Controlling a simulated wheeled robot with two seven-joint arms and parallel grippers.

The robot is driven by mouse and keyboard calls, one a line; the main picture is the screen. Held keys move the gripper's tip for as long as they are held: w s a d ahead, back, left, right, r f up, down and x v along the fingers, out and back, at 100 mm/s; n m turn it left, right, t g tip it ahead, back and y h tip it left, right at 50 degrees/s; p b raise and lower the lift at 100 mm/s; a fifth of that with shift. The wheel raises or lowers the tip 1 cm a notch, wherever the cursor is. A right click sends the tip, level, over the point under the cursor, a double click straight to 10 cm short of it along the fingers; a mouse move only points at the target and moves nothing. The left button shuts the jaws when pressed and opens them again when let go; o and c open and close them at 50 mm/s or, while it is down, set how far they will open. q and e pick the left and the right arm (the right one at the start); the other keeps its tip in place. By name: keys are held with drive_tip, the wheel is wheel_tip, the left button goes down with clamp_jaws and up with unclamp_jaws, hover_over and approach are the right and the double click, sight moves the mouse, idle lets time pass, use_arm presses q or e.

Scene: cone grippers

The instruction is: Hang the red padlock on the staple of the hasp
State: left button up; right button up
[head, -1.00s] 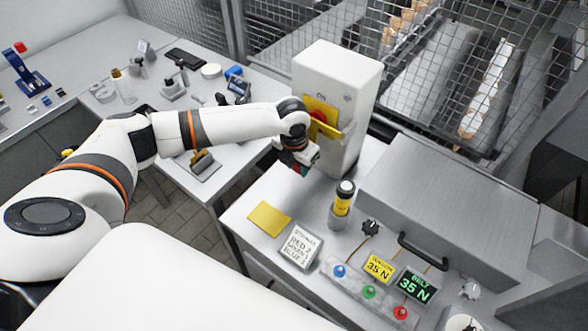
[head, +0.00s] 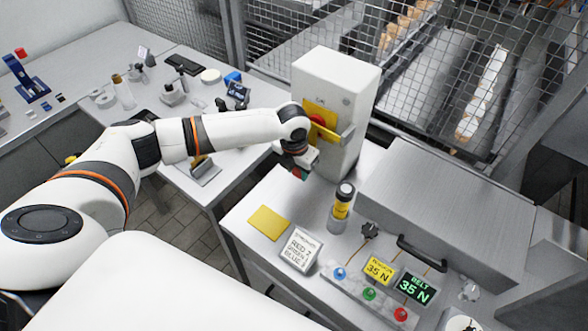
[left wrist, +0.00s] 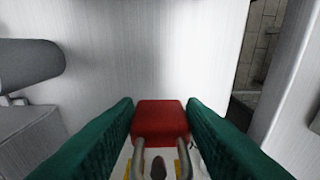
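The red padlock (left wrist: 160,122) is between the two green fingers of my left gripper (left wrist: 160,115) in the left wrist view. Both fingers touch its sides. Its grey shackle (left wrist: 140,158) points to the bottom of the picture. A small dark piece (left wrist: 158,168) shows between the shackle legs; I cannot tell whether it is the staple. In the head view my left gripper (head: 300,171) is beside the white switch box, below its yellow plate (head: 321,113) with a red knob (head: 319,121). The padlock is mostly hidden there, and the staple cannot be made out.
The white box (head: 340,85) stands at the back of the bench. A yellow-labelled cylinder (head: 342,203), a yellow card (head: 268,222), a sign (head: 300,250) and a grey housing with a black handle (head: 422,252) are near it. Wire mesh stands behind.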

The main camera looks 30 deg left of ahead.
use_arm(q)
drive_tip(key=o, duration=0.4)
drive_tip(key=shift+w+d+f, duration=0.15)
drive_tip(key=shift+w, duration=0.25)
drive_tip(key=shift+w+r, duration=0.25)
drive_tip(key=shift+r, duration=0.6)
drive_tip(key=s+r, duration=0.1)
drive_tip(key=r, duration=0.2)
drive_tip(key=r+b, duration=0.1)
drive_tip(key=r, duration=0.2)
drive_tip(key=s+r, duration=0.1)
drive_tip(key=r, duration=0.3)
drive_tip(key=shift+s+b, duration=0.3)
drive_tip(key=shift+s, duration=0.05)
drive_tip(key=shift+f, duration=0.1)
